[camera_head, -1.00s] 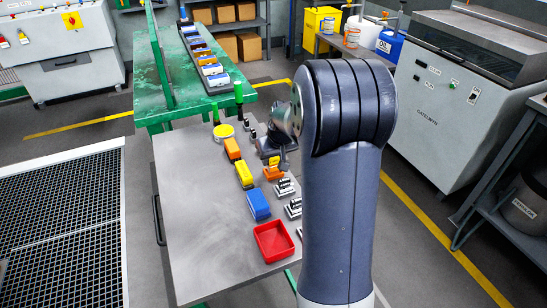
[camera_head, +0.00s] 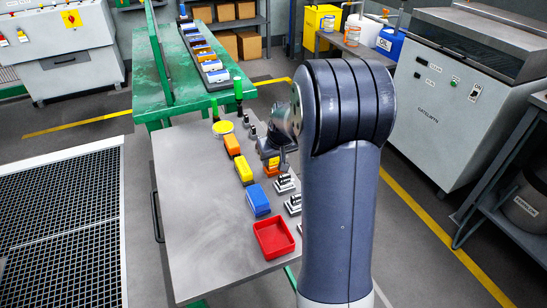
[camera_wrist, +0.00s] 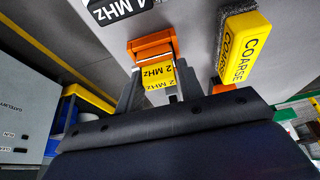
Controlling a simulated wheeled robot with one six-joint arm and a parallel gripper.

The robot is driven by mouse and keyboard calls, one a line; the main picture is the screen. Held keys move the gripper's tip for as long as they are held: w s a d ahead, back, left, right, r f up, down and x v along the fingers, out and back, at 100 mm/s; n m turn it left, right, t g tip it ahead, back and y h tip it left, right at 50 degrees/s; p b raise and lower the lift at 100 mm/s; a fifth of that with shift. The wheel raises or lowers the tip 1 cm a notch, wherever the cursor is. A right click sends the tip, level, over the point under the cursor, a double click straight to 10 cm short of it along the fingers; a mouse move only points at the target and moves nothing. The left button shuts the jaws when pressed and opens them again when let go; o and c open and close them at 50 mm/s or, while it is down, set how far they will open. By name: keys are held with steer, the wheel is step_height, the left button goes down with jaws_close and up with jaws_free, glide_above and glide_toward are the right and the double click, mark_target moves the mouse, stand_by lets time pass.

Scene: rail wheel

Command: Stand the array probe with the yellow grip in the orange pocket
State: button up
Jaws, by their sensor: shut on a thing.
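In the wrist view the array probe's yellow grip (camera_wrist: 158,76), marked "2 MHZ", sits between the two fingers of my gripper (camera_wrist: 158,88). The fingers are shut on it. The orange pocket (camera_wrist: 152,44) shows just beyond the grip, lined up with it. I cannot tell whether the probe's lower end is inside the pocket or just above it. In the head view my gripper (camera_head: 277,160) is low over the right side of the grey table, and my arm partly hides it. A small orange and yellow patch shows beside it.
A yellow block marked "COARSE" (camera_wrist: 245,48) stands close to the right of the pocket in the wrist view. A blue block (camera_head: 258,199), a red tray (camera_head: 273,238) and an orange block (camera_head: 232,145) stand on the grey table (camera_head: 195,215). Its left side is clear.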

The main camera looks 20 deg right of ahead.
steer(key=o, duration=1.2)
steer(key=shift+c, duration=0.2)
steer(key=v, duration=1)
steer(key=shift+r, duration=0.35)
steer(key=shift+s+f, duration=0.1)
